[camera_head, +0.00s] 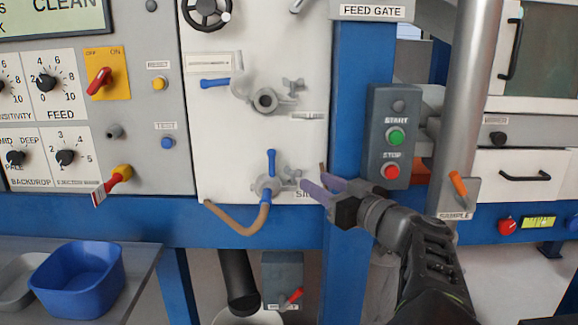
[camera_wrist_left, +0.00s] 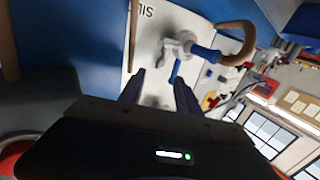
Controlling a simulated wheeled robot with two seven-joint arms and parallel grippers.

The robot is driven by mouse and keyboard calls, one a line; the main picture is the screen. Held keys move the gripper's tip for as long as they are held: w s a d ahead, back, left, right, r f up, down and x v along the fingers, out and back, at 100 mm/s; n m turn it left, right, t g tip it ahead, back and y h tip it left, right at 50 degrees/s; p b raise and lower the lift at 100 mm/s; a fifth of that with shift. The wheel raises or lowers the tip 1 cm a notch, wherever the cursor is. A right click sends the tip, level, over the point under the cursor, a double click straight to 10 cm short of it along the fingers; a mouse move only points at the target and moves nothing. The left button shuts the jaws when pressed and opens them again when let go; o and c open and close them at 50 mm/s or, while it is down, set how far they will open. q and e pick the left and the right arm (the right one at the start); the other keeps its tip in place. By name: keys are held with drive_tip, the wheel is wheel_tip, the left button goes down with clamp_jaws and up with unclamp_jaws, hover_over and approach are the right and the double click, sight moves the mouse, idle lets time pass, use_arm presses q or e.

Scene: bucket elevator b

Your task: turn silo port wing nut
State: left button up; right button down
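The lower grey port (camera_head: 268,186) on the white panel has blue handles and a brown hose. A partly hidden label starting "SI" is beside it. A small grey fitting (camera_head: 292,175) sticks out on its right; I cannot tell clearly whether it is the wing nut. My left gripper (camera_head: 320,188) is just right of this fitting, fingers apart and pointing at the panel. In the left wrist view, the open fingers (camera_wrist_left: 158,92) are in front of the white panel, with the port (camera_wrist_left: 180,46) beyond. Nothing is clearly held. My right gripper is not in view.
An upper grey port (camera_head: 264,100) with a wing nut (camera_head: 293,86) is above. A blue bin (camera_head: 82,278) is at lower left.

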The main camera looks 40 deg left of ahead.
sight(295, 170)
use_arm(q)
drive_tip(key=shift+x, duration=3.95)
drive_tip(key=shift+s, duration=0.1)
clamp_jaws()
